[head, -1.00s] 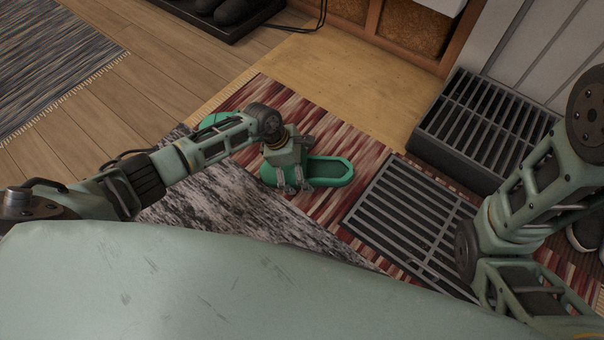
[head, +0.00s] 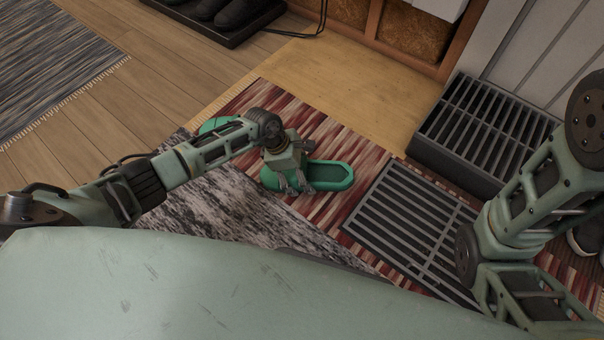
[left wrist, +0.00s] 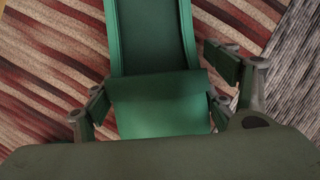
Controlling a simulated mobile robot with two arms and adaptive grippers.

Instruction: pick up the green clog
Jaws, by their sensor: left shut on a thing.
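A green clog (head: 331,176) lies on the red striped rug in the middle of the head view. It fills the centre of the left wrist view (left wrist: 155,95), with its strap or upper part nearest the gripper. My left gripper (head: 293,185) is shut on the clog, one finger on each side of it; the left wrist view shows the fingers (left wrist: 162,108) flanking it. Another green shape (head: 215,124), perhaps a second clog, shows partly behind my left arm. My right arm is at the right edge of the head view, and its gripper is out of view.
A flat dark metal grate (head: 405,225) lies right of the clog. A raised slatted rack (head: 485,130) stands behind it by the wall. Dark shoes on a tray (head: 215,25) are at the top. A grey speckled rug (head: 215,205) lies nearer me.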

